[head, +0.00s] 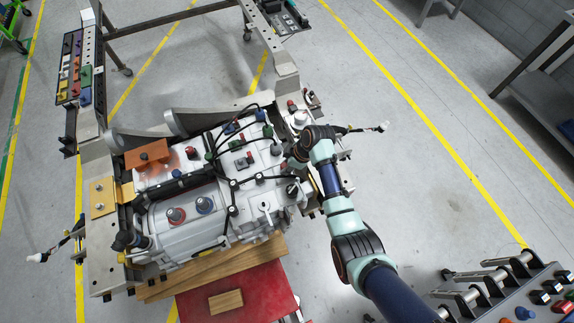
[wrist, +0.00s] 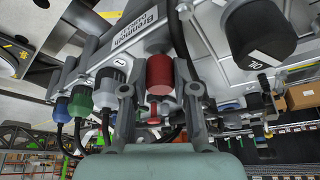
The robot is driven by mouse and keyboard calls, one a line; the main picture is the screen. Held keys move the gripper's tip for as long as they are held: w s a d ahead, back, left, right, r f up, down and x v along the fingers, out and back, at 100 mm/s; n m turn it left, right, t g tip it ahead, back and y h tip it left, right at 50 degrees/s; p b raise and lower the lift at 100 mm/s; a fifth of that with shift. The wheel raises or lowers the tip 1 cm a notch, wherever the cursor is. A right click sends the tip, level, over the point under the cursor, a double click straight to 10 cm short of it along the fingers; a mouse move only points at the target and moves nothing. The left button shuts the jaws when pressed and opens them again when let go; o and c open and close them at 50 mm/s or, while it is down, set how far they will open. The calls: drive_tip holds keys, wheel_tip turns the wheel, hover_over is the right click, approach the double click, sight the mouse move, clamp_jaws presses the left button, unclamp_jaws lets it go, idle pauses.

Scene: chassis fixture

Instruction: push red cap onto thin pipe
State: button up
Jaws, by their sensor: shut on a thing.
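A red cylindrical cap (wrist: 159,75) shows in the wrist view between the two grey fingers of my gripper (wrist: 159,92). The gripper is shut on it, close against the light grey housing (wrist: 215,40).
Black cables and blue, green and white plugs (wrist: 112,78) crowd the left of my fingers. A large black cap (wrist: 258,38) stands to the right. In the head view, a metal frame (head: 98,160) surrounds the engine, and a red mat (head: 262,285) lies in front.

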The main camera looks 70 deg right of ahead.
drive_tip(key=shift+f, duration=0.4)
drive_tip(key=o, duration=0.8)
drive_tip(key=shift+r, duration=0.15)
wheel_tip(320, 180, up, 6)
drive_tip(key=p, duration=0.5)
